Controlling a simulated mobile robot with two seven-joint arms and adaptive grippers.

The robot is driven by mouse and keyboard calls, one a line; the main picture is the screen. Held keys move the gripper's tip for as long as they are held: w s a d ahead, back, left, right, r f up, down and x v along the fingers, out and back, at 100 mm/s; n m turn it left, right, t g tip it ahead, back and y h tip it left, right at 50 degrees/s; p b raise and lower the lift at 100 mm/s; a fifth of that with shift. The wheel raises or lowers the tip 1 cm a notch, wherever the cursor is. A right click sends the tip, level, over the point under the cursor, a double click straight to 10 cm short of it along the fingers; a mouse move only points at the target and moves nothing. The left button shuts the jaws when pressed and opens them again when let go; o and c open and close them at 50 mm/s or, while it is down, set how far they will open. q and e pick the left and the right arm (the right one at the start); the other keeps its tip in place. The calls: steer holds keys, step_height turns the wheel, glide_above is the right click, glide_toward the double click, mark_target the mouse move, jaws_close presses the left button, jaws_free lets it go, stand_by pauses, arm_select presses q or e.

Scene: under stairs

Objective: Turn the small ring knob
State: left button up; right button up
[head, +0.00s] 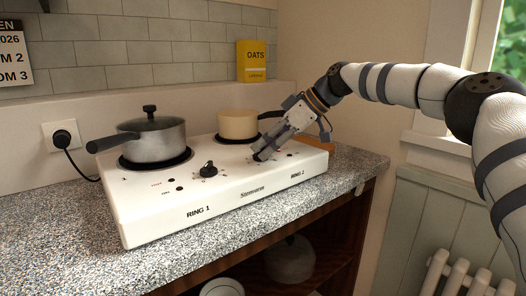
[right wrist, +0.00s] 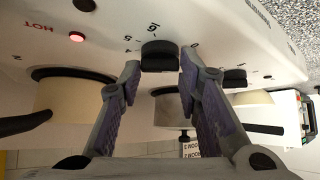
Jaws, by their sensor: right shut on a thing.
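The white two-ring hob stands on the speckled worktop. My right gripper (head: 262,152) reaches down from the right to the front face, above the RING 2 label. In the head view the fingers mostly hide this knob. The RING 1 knob (head: 208,168) stands free to the left. My left gripper is not in view.
A grey lidded pot (head: 152,138) stands on the left ring, its handle pointing left. A cream pan (head: 238,124) stands on the right ring, its dark handle close behind my gripper. A red HOT light (right wrist: 77,37) glows beside the held knob. A yellow oats box (head: 252,61) is behind.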

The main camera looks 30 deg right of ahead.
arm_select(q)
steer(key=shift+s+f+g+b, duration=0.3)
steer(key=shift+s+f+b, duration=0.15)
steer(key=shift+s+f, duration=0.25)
arm_select(e)
steer(key=shift+w+d+f+n+g+y, duration=0.15)
steer(key=shift+n+g+y, duration=0.4)
steer(key=shift+n, duration=0.55)
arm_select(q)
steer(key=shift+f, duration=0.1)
arm_select(e)
steer(key=o, duration=1.1)
steer(key=shift+o, duration=0.2)
steer(key=v, duration=0.3)
steer(key=shift+w, duration=0.15)
steer(key=s+d, duration=0.8)
steer(key=d, duration=0.1)
steer(key=shift+d, duration=0.15)
